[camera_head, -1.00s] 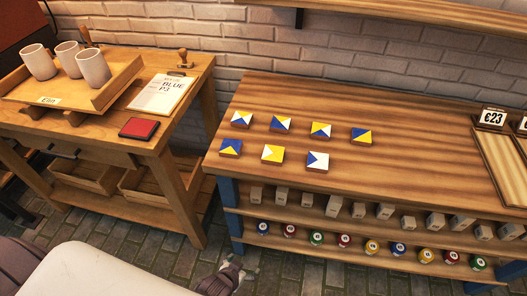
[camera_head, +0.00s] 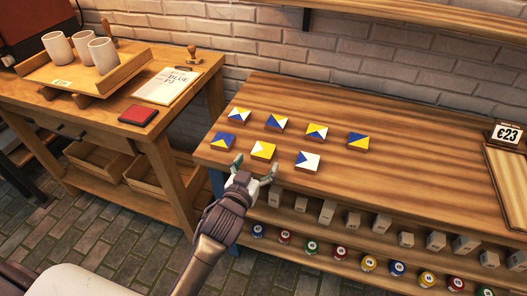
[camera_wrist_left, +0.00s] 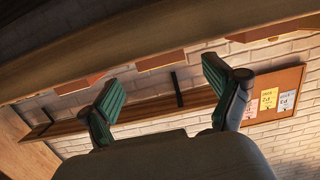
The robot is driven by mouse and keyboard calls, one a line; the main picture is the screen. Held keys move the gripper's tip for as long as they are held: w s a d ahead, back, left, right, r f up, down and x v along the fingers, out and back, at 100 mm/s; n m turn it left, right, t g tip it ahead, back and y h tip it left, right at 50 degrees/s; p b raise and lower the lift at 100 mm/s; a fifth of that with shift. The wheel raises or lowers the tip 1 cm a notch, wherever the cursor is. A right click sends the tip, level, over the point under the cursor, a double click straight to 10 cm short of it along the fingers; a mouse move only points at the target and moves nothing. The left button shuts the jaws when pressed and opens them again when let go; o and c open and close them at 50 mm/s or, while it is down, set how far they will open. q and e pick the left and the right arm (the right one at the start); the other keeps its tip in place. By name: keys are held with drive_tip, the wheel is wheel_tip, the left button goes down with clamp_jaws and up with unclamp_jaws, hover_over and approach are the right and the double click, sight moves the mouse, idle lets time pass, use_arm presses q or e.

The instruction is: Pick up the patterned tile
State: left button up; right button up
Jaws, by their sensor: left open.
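Several square patterned tiles lie in two rows on the left part of the wooden table (camera_head: 420,130). The front row has a blue and yellow tile (camera_head: 222,142), a yellow and white tile (camera_head: 262,151) and a white and blue tile (camera_head: 307,161). The back row includes a blue and yellow tile (camera_head: 358,142) at its right end. My left gripper (camera_head: 254,169) is open and empty at the table's front edge, just in front of the yellow and white tile. In the left wrist view its green-padded fingers (camera_wrist_left: 168,98) are apart with nothing between them. My right gripper is not in view.
A side table at left holds a tray (camera_head: 88,82) with three cups, a paper sheet (camera_head: 166,86) and a red pad (camera_head: 138,115). Below the tabletop, shelves hold small blocks (camera_head: 327,211) and numbered paint pots (camera_head: 369,263). A price sign (camera_head: 507,133) stands at right.

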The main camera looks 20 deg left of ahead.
sight(263, 151)
use_arm(q)
drive_tip(key=shift+w+f, duration=0.1)
drive_tip(key=shift+w, duration=0.5)
drive_tip(key=w, duration=0.5)
drive_tip(key=shift+w+f, duration=0.1)
drive_tip(key=shift+f, duration=0.25)
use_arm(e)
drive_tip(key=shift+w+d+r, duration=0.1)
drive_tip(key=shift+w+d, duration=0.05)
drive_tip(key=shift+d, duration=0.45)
use_arm(q)
drive_tip(key=shift+c, duration=0.2)
drive_tip(key=c, duration=1.3)
drive_tip(key=shift+r, duration=0.1)
